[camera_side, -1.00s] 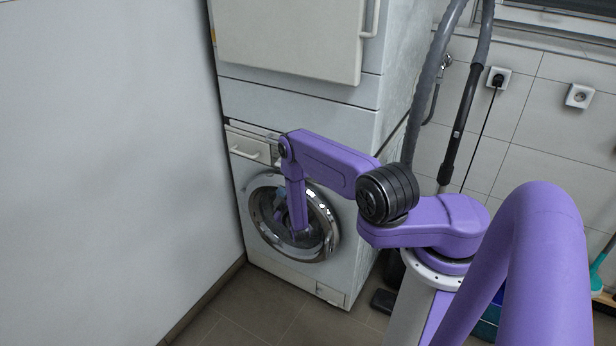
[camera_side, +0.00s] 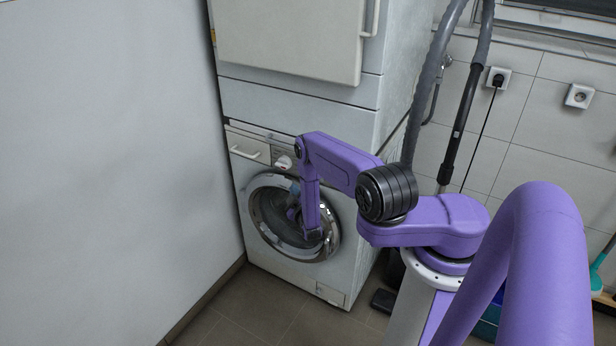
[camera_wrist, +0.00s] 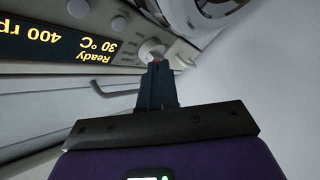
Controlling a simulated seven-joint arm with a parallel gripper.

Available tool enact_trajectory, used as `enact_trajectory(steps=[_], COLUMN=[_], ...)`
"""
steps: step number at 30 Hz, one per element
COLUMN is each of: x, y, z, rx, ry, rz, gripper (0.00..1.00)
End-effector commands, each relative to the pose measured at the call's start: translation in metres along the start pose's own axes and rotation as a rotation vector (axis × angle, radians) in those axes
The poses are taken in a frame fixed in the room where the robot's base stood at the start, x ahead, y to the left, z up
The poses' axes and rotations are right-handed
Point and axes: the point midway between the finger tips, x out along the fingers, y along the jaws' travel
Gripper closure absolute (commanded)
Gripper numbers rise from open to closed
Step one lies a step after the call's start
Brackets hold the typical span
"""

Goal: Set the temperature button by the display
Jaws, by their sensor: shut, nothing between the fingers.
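The dark display (camera_wrist: 55,45) is at the left of the wrist view, upside down, with yellow text including "400 rp", "30 °C" and "Ready". Round pale buttons (camera_wrist: 78,8) (camera_wrist: 118,22) sit along its upper side in that view; I cannot tell which is the temperature button. My gripper (camera_wrist: 157,66) is shut and empty. Its tips are close to a white round knob (camera_wrist: 151,50) right of the display; I cannot tell if they touch.
The washer's round door (camera_side: 262,222) lies below the panel, its rim (camera_wrist: 215,12) at the top right of the wrist view. A drawer with a handle (camera_side: 248,150) is left of the knob. The appliance above (camera_side: 295,100) overhangs, and a wall (camera_side: 100,170) stands left.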

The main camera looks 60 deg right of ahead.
Motion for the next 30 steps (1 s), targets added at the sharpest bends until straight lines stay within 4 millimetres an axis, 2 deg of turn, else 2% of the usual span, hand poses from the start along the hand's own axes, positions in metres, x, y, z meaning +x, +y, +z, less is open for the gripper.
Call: enact_trajectory(steps=[6,13,30], x=[0.02,0.034,0.038], y=[0.016,0.025,0.028], z=[0.015,0.025,0.028], rx=[0.001,-0.001,-0.002], ry=[-0.002,0.0,0.001], rz=[0.003,0.0,0.0], gripper=[1.0,1.0,1.0])
